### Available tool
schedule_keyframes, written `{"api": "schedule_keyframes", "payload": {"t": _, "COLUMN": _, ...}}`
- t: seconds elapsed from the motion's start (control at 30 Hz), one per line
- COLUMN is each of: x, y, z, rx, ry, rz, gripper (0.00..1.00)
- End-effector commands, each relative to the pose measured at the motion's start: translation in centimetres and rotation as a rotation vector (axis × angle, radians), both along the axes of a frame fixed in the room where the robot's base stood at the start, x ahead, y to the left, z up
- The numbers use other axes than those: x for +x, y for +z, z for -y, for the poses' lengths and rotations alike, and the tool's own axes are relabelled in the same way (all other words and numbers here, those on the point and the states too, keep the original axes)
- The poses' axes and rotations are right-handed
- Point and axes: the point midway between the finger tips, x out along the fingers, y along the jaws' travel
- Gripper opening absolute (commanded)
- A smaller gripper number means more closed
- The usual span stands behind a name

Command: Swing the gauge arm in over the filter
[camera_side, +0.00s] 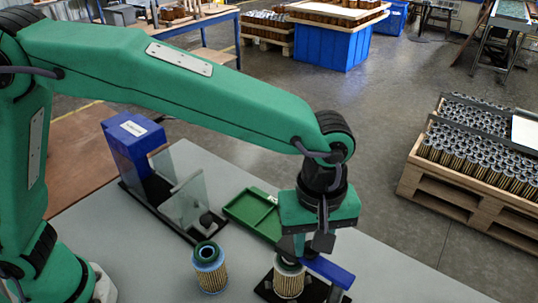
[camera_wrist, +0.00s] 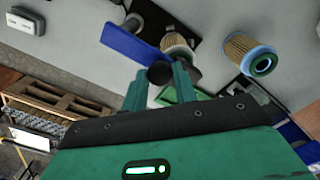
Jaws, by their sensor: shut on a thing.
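The blue gauge arm (camera_side: 330,271) is a flat bar on a black post; it crosses the wrist view diagonally (camera_wrist: 128,44). My gripper (camera_side: 308,247) is shut on the black knob (camera_wrist: 160,73) at the bar's inner end; its fingers also show in the wrist view (camera_wrist: 161,82). A tan pleated filter (camera_side: 289,284) stands upright on a black base (camera_side: 264,287) below and left of the bar. In the wrist view the bar and knob overlap the lower part of this filter (camera_wrist: 177,42). The gripper partly hides its top in the side view.
A second filter (camera_side: 210,272) with a blue rim stands left on the grey table (camera_side: 395,279). Behind are a green tray (camera_side: 245,208) and a blue box (camera_side: 130,145) with clear panels. The table to the right is clear.

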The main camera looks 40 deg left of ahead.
Motion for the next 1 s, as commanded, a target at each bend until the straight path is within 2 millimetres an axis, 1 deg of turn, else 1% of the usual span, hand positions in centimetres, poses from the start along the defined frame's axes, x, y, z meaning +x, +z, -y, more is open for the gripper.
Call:
{"api": "schedule_keyframes", "payload": {"t": 0.4, "x": -0.08, "y": 0.09, "z": -0.09, "rx": 0.001, "ry": 0.013, "rz": -0.001, "gripper": 0.0}}
{"api": "schedule_keyframes", "payload": {"t": 0.43, "x": -0.08, "y": 0.09, "z": -0.09, "rx": 0.001, "ry": 0.013, "rz": -0.001, "gripper": 0.32}}
{"api": "schedule_keyframes", "payload": {"t": 0.5, "x": -0.08, "y": 0.08, "z": -0.08, "rx": 0.001, "ry": 0.012, "rz": -0.001, "gripper": 0.46}}
{"api": "schedule_keyframes", "payload": {"t": 0.53, "x": -0.07, "y": 0.07, "z": -0.07, "rx": 0.001, "ry": 0.012, "rz": -0.001, "gripper": 0.5}}
{"api": "schedule_keyframes", "payload": {"t": 0.83, "x": -0.06, "y": 0.08, "z": -0.04, "rx": 0.001, "ry": 0.01, "rz": -0.001, "gripper": 0.5}}
{"api": "schedule_keyframes", "payload": {"t": 1.0, "x": -0.03, "y": 0.72, "z": 0.01, "rx": -0.001, "ry": 0.01, "rz": 0.001, "gripper": 0.5}}
